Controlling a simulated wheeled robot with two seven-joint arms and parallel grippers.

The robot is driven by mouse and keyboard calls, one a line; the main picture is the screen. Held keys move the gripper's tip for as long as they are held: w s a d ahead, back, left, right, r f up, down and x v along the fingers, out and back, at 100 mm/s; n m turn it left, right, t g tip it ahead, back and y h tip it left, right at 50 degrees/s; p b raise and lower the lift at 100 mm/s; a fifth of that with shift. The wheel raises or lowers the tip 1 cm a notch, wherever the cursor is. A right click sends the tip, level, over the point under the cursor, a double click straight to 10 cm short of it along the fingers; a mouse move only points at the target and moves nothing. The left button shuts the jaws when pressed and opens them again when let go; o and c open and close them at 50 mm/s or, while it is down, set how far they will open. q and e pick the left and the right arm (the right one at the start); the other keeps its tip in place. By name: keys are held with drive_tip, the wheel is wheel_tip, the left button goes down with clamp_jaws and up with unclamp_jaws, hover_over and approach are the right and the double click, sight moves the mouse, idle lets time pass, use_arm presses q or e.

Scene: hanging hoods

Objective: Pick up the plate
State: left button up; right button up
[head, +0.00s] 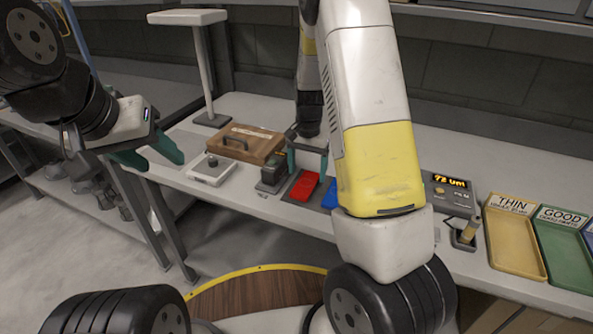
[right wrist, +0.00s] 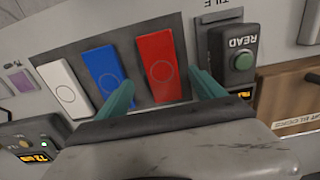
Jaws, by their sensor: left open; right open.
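A red plate (head: 300,186) lies in a dark holder (right wrist: 190,84) on the bench, with a blue plate (head: 329,196) beside it, partly hidden by my right arm in the head view. The right wrist view shows the red plate (right wrist: 161,64), the blue plate (right wrist: 107,78) and a white plate (right wrist: 68,88) in a row. My right gripper (head: 308,160) is open and empty; in the right wrist view its fingers (right wrist: 163,95) straddle the near end of the red plate, contact unclear. My left gripper (head: 150,157) is open and empty, left of the bench.
A READ button box (right wrist: 236,62) stands beside the red plate. A gauge reading 72 um (head: 448,191), yellow THIN tray (head: 514,246) and green GOOD tray (head: 566,248) stand right.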

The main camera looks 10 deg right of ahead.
sight(306, 183)
wheel_tip(306, 183, down, 4)
drive_tip(key=shift+w+a+f, duration=0.1)
drive_tip(key=shift+w+a, duration=0.05)
drive_tip(key=c, duration=1.6)
